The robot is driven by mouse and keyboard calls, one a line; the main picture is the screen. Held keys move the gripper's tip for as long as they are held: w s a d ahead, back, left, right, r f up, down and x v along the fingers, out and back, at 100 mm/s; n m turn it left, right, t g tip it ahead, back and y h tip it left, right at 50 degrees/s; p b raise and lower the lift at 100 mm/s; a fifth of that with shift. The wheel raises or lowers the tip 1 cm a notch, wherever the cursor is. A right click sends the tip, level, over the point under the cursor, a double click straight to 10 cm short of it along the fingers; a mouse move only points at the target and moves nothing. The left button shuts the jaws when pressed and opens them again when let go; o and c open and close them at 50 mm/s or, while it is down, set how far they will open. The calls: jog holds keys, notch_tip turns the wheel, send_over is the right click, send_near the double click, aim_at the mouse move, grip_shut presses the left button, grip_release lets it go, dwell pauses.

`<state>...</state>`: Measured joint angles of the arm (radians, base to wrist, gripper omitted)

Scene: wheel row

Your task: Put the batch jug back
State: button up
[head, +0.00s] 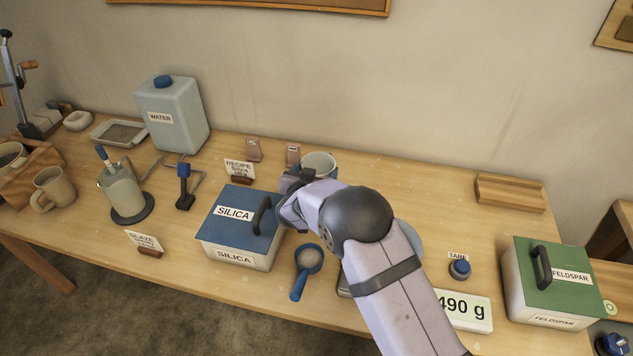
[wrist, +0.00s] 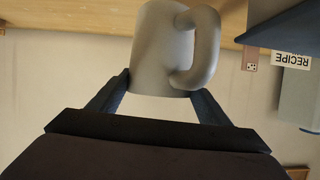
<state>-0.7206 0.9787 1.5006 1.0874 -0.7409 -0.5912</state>
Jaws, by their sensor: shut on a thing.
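My gripper (wrist: 165,98) is shut on a pale grey jug (wrist: 158,45) with a loop handle, held between the two fingers in the wrist view. The handle is on the right side of the jug there. In the head view the jug's pale rim (head: 319,160) shows just behind my gripper (head: 300,180), near the back of the table, and most of its body is hidden by my arm. I cannot tell whether its base touches the table.
The blue-lidded silica box (head: 236,228) stands close left of my gripper. A blue scoop (head: 308,262) lies in front. A display reading 490 g (head: 463,309), a tare button (head: 459,269) and the green-lidded feldspar box (head: 549,283) are to the right. A wooden stand (head: 509,193) is at back right.

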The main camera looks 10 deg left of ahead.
jog(key=shift+f+p, duration=0.5)
jog(key=shift+f, duration=1.7)
jog(key=shift+f, duration=0.1)
jog(key=shift+f, duration=0.15)
jog(key=o, duration=1.8)
jog(key=shift+r, duration=0.3)
jog(key=shift+s+r, duration=0.15)
jog(key=shift+s, duration=0.45)
jog(key=b+v, duration=0.2)
jog(key=v, duration=0.8)
jog(key=shift+s+r+b, duration=0.15)
jog(key=shift+s+b, duration=0.2)
